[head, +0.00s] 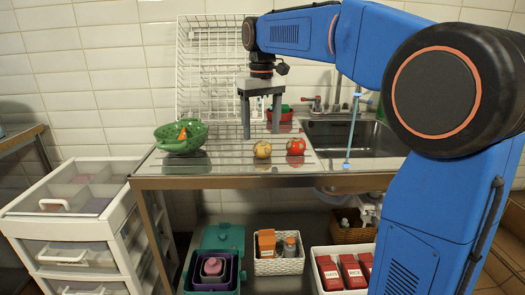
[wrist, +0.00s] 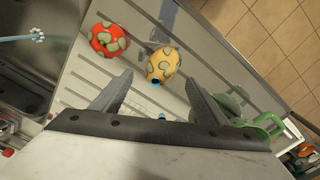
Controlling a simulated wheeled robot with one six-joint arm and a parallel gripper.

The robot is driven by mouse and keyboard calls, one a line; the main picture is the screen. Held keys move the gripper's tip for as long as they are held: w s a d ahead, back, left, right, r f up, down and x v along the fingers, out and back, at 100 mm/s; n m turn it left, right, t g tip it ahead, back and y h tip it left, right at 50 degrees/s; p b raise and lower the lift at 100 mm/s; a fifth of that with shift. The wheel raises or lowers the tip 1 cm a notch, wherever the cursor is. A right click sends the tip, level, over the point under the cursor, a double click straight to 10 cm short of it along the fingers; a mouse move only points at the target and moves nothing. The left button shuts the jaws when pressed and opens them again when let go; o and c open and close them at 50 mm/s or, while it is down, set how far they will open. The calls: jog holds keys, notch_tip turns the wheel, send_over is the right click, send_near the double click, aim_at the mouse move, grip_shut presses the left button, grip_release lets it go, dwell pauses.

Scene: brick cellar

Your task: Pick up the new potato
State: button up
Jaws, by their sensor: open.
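The new potato (head: 262,149) looks like a small round yellow-tan thing with greenish-grey patches. It rests on the grooved metal drainboard (head: 225,160) near its front edge. In the wrist view the potato (wrist: 163,66) lies just beyond the fingertips, roughly centred between them. My gripper (head: 261,132) points down, open and empty, above and slightly behind the potato, apart from it. Its two fingers also show in the wrist view (wrist: 157,80). A red round thing with pale green patches (head: 296,146) sits close to the potato's right; in the wrist view it (wrist: 108,39) is at the left.
A green colander (head: 181,137) stands left on the drainboard. A white wire rack (head: 208,65) rises behind. The sink (head: 345,137) lies right, with a thin blue upright thing (head: 349,130) before it. A red container (head: 287,114) is behind my gripper. Bins and baskets fill the lower shelf.

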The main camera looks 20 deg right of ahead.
aim_at(262, 143)
jog(key=f, duration=0.5)
jog(key=shift+s, duration=0.4)
jog(key=c, duration=1.2)
